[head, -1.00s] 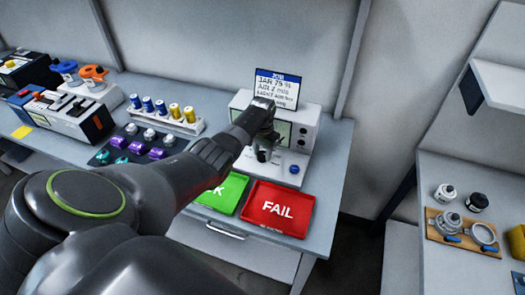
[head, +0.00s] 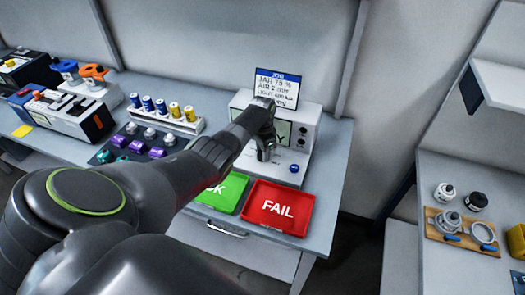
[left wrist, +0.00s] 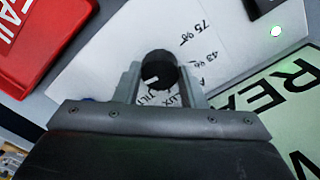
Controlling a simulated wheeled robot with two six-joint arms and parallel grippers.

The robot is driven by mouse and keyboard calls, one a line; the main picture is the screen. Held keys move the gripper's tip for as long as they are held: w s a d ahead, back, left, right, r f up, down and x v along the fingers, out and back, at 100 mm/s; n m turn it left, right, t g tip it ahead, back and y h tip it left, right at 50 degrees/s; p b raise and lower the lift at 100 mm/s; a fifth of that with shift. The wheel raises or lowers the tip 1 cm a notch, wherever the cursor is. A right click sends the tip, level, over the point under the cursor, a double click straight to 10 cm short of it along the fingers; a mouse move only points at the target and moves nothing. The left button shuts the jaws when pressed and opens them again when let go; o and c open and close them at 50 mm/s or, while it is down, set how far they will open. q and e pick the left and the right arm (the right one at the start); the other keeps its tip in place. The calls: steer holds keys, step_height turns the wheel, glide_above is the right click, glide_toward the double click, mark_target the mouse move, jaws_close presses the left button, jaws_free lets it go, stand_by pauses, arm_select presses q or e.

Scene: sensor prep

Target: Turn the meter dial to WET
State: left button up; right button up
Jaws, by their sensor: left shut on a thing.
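The white meter (head: 306,136) stands at the back right of the bench, partly hidden by my left arm. My left gripper (head: 266,154) is in front of it, pointing down. In the left wrist view, its fingers are shut on the black round dial (left wrist: 159,68), one on each side. The dial has a short white mark toward its left side. Around it the pale panel (left wrist: 105,55) carries printed words, some hidden by the gripper. I cannot read WET or tell which word the mark points to. My right gripper is not in view.
A red FAIL tray (head: 278,208) and a green tray (head: 225,192) lie in front of the meter. A job card (head: 277,87) stands behind it. A rack of blue and yellow cylinders (head: 168,116) is to the left. A side bench (head: 463,175) stands right.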

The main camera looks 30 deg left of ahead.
arm_select(q)
steer(key=shift+w+r, duration=0.1)
steer(key=o, duration=1)
steer(key=shift+r, duration=0.4)
step_height(320, 180, up, 17)
steer(key=shift+f+b, duration=0.2)
steer(key=shift+b, duration=0.9)
steer(key=shift+f, duration=0.15)
